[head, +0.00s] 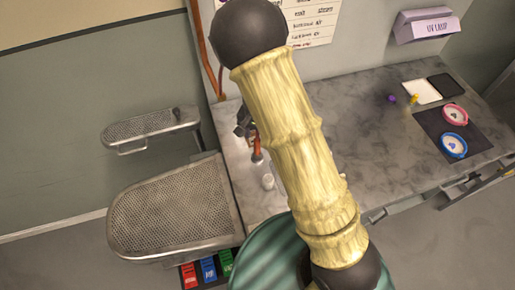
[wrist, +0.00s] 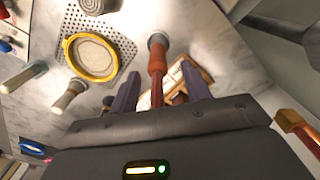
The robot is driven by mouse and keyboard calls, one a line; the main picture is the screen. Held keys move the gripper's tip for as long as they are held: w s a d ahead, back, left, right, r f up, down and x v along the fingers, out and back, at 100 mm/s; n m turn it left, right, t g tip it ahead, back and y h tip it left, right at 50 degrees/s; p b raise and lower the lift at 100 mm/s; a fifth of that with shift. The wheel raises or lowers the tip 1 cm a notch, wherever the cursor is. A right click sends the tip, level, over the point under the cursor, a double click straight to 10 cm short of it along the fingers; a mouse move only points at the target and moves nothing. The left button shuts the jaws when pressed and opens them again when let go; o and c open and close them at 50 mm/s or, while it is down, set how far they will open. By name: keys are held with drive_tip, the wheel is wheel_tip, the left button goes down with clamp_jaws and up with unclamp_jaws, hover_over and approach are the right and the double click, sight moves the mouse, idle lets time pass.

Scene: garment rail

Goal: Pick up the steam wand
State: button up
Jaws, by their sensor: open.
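A red-brown handle with a grey round end, which looks like the steam wand (wrist: 157,55), shows in the wrist view. It lies in line with the gap between the two fingers of my gripper (wrist: 158,90). The fingers are apart, one on each side of its lower part, and I cannot tell whether they touch it. In the head view a small orange-red piece (head: 257,154) of what seems the same thing shows at the counter's left part. My pale arm hides much of the area around it.
The marble counter (head: 370,120) carries a dark mat with a pink-rimmed dish (head: 455,114) and a blue-rimmed dish (head: 454,145) at the right. A small white cup (head: 268,182) stands near the wand. Perforated ironing boards (head: 175,208) are at the left. A yellow-rimmed round thing (wrist: 90,57) lies near the wand.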

sight(257, 145)
drive_tip(key=shift+s+f+p, duration=0.15)
drive_tip(key=shift+f+p, duration=0.2)
drive_tip(key=shift+f, duration=0.95)
drive_tip(key=shift+s+f+p, duration=0.1)
drive_tip(key=shift+f+p, duration=0.2)
drive_tip(key=shift+f, duration=1)
clamp_jaws()
